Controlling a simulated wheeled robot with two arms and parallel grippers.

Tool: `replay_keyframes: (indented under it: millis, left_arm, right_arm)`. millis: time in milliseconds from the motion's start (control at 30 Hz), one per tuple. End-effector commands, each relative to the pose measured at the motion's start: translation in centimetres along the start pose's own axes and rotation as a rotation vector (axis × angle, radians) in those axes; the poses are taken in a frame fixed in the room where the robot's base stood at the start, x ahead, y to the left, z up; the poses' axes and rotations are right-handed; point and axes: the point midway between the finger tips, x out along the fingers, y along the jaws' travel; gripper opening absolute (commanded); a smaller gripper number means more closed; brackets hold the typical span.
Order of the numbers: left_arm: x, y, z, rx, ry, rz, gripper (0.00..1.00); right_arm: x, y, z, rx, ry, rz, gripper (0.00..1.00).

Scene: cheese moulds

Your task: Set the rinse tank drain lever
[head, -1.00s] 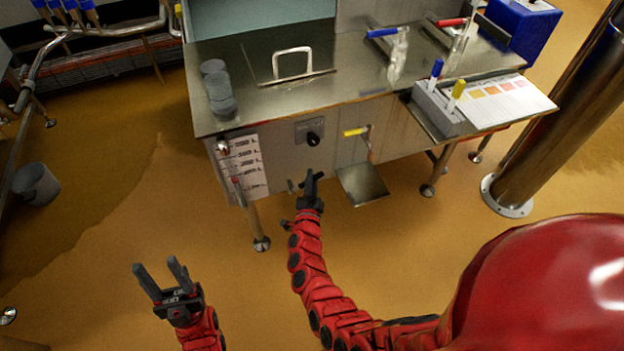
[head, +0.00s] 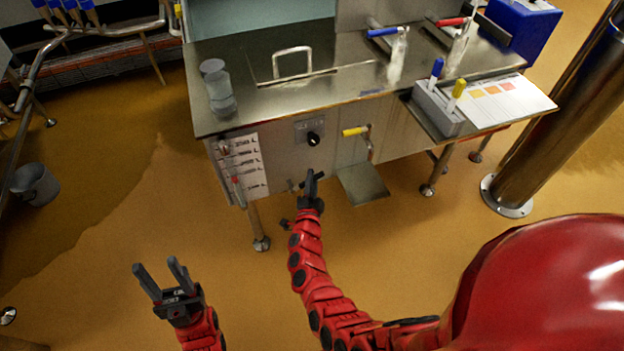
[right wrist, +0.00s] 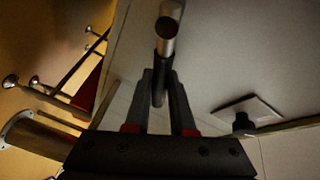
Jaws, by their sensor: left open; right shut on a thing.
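The steel rinse tank bench (head: 270,165) stands ahead in the head view. My right gripper (head: 312,178) is low at its front panel, below the black knob (head: 313,139). In the right wrist view the fingers (right wrist: 160,95) are shut on a dark, slim lever (right wrist: 159,80). A round metal piece (right wrist: 170,25) shows just beyond the lever. In the head view the gripper mostly hides the lever, so its angle is hard to tell. My left gripper (head: 160,277) is open and empty, over the floor at the lower left.
A yellow-handled valve (head: 355,131) is right of the knob, above a small steel plate (head: 363,184). A litre scale (head: 245,165) is on the left of the panel. A steel column (head: 550,120) stands at the right. Floor around my left gripper is clear.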

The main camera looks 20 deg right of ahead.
Motion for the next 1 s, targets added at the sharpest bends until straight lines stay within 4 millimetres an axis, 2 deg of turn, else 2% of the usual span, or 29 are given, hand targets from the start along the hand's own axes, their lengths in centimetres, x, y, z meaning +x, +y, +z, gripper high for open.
replay_keyframes:
  millis: [133, 333, 700, 733, 800, 900, 1000]
  left_arm:
    - [-1.4, 0.1, 0.2, 0.000, 0.000, 0.000, 0.50]
    - [-2.2, 0.1, 0.4, 0.000, 0.000, 0.000, 0.50]
    - [-2.2, 0.1, 0.4, 0.000, 0.000, 0.000, 0.50]
    - [-2.2, 0.1, 0.4, 0.000, 0.000, 0.000, 0.50]
    - [-2.2, 0.1, 0.4, 0.000, 0.000, 0.000, 0.50]
    - [-2.2, 0.1, 0.4, 0.000, 0.000, 0.000, 0.50]
    - [-2.2, 0.1, 0.4, 0.000, 0.000, 0.000, 0.50]
  right_arm:
    - [0.2, 1.5, 0.0, 0.145, -0.021, 0.058, 0.00]
    - [0.3, 2.9, 0.6, 0.353, -0.070, 0.143, 0.00]
    - [0.3, 2.9, 0.8, 0.405, -0.084, 0.161, 0.00]
    - [0.3, 2.9, 0.8, 0.405, -0.085, 0.161, 0.24]
    - [0.3, 3.0, 0.8, 0.404, -0.085, 0.161, 0.36]
    - [0.3, 3.0, 0.8, 0.403, -0.085, 0.161, 0.52]
    - [0.3, 2.9, 0.8, 0.403, -0.085, 0.160, 0.52]
